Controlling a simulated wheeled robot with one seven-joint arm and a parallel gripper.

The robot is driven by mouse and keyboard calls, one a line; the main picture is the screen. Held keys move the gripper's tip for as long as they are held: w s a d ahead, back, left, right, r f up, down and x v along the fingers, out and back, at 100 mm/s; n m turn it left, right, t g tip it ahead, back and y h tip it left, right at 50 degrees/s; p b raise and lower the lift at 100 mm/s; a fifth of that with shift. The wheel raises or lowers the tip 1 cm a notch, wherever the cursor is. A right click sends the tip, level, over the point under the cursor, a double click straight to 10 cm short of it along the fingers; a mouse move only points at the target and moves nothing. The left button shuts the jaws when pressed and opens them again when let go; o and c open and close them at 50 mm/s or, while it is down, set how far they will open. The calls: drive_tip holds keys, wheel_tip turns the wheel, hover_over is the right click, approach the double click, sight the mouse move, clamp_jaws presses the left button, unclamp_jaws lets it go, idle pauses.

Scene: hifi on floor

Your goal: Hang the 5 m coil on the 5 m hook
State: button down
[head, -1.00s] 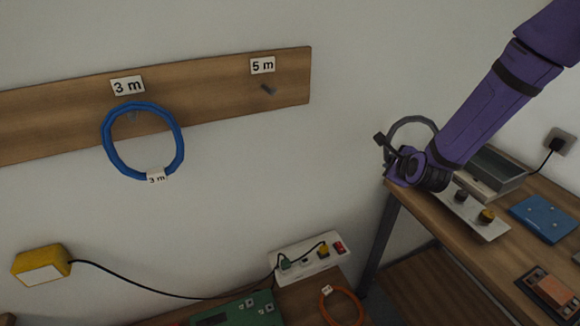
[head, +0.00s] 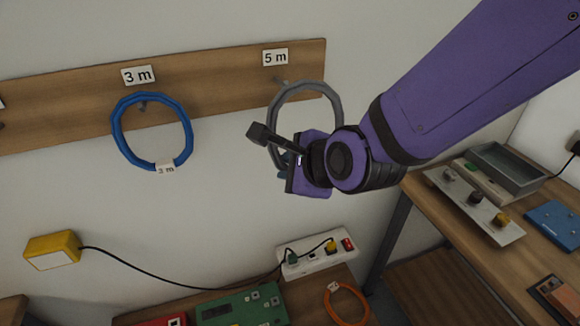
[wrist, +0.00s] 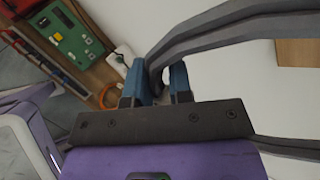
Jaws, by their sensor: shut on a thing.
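My gripper (head: 287,160) is shut on a grey coil (head: 334,100) and holds it up in front of the wall board. In the wrist view my two blue fingers (wrist: 158,82) close around a strand of the grey coil (wrist: 230,28). No label on this coil can be read. The 5 m hook (head: 281,82) is a small peg under the "5 m" sign (head: 275,57), and the coil's top overlaps it in the head view. I cannot tell whether the coil is around the hook or in front of it.
A blue coil (head: 117,137) tagged 3 m hangs on the board (head: 215,95) under the "3 m" sign (head: 139,75). Below are a power strip (head: 315,255), an orange coil (head: 331,310) and a green device (head: 240,308). A bench (head: 440,215) stands at the right.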

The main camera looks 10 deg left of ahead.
drive_tip(key=shift+s+a, duration=0.1)
drive_tip(key=shift+a, duration=0.05)
drive_tip(key=w+a+f, duration=0.2)
drive_tip(key=w+a, duration=0.3)
drive_tip(key=w, duration=0.4)
drive_tip(key=shift+w+a+f, duration=0.15)
drive_tip(key=shift+w+a, duration=0.1)
drive_tip(key=shift+a, duration=0.15)
idle(1.2)
drive_tip(key=shift+f, duration=0.1)
idle(0.5)
drive_tip(key=c, duration=1)
unclamp_jaws()
drive_tip(key=shift+o, duration=0.2)
